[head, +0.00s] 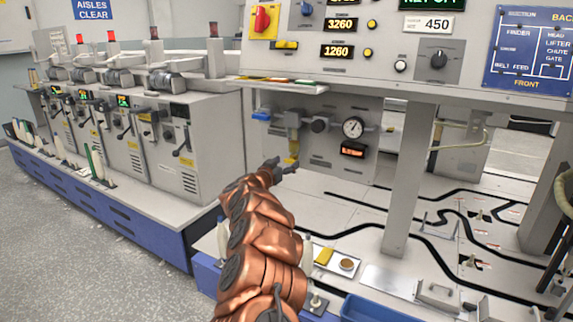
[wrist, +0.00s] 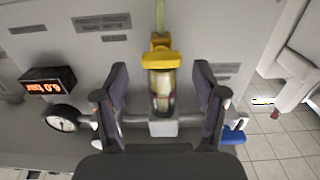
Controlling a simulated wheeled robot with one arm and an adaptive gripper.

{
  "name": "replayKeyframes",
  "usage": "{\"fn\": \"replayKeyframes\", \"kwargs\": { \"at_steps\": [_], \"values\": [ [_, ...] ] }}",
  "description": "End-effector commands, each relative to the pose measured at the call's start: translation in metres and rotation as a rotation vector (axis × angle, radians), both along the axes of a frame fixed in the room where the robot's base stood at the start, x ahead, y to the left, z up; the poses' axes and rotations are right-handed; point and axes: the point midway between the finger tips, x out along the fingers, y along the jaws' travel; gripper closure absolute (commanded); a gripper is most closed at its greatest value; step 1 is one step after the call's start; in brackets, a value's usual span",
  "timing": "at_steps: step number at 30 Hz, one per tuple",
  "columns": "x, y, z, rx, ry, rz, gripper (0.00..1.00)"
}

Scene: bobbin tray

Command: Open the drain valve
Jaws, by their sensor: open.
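The drain valve shows as a yellow handle (head: 291,161) at the bottom of a filter bowl (head: 294,120) on the grey panel under the console. In the wrist view, which looks upside down, the yellow handle (wrist: 162,60) sits across the end of the clear bowl (wrist: 161,92), with a pale green tube leading away from it. My gripper (head: 279,168) is in front of the panel, close to the valve. In the wrist view my gripper (wrist: 160,80) is open, with one finger on each side of the bowl and handle. Gaps show on both sides, and it holds nothing.
A round pressure gauge (head: 353,127) and a lit red display (head: 352,150) are right of the bowl. A blue fitting (head: 261,115) is to its left. The console shelf (head: 330,84) overhangs above; a grey post (head: 404,185) stands at right.

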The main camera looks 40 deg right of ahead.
Motion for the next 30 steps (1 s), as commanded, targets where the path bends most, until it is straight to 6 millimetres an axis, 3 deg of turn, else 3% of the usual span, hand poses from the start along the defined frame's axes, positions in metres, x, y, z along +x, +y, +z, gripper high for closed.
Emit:
{"fn": "replayKeyframes", "kwargs": {
  "at_steps": [17,30],
  "values": [
    [0.0042,-0.0086,-0.0002,0.001,-0.001,0.005,0.29],
    [0.0040,-0.0086,-0.0001,0.000,-0.001,0.004,0.75]
  ]
}}
